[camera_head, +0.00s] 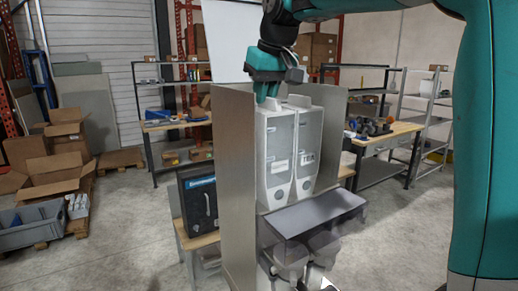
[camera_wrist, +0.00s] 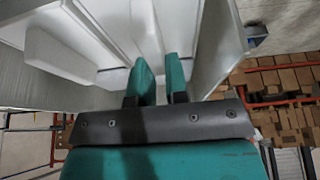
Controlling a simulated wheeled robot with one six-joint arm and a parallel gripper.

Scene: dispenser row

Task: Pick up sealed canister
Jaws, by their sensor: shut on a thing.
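Two tall pale canisters stand side by side in the metal dispenser housing (camera_head: 237,170). The left canister (camera_head: 279,150) has a small white label. The right canister (camera_head: 309,140) has a label that reads "TEA". My gripper (camera_head: 268,98) points down at the top of the left canister, its jaws shut on that canister's upper part. In the wrist view my gripper (camera_wrist: 160,62) shows two teal fingers close together on a thin pale upright part between them. The exact grip spot is partly hidden in the head view. I cannot tell which canister is sealed.
The housing's side panels rise close beside the canisters. A grey tray or shelf (camera_head: 315,213) juts out below them. A black case (camera_head: 198,203) stands on a bench to the left. A workbench (camera_head: 385,138) stands to the right behind. Cardboard boxes (camera_head: 50,165) and open floor lie left.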

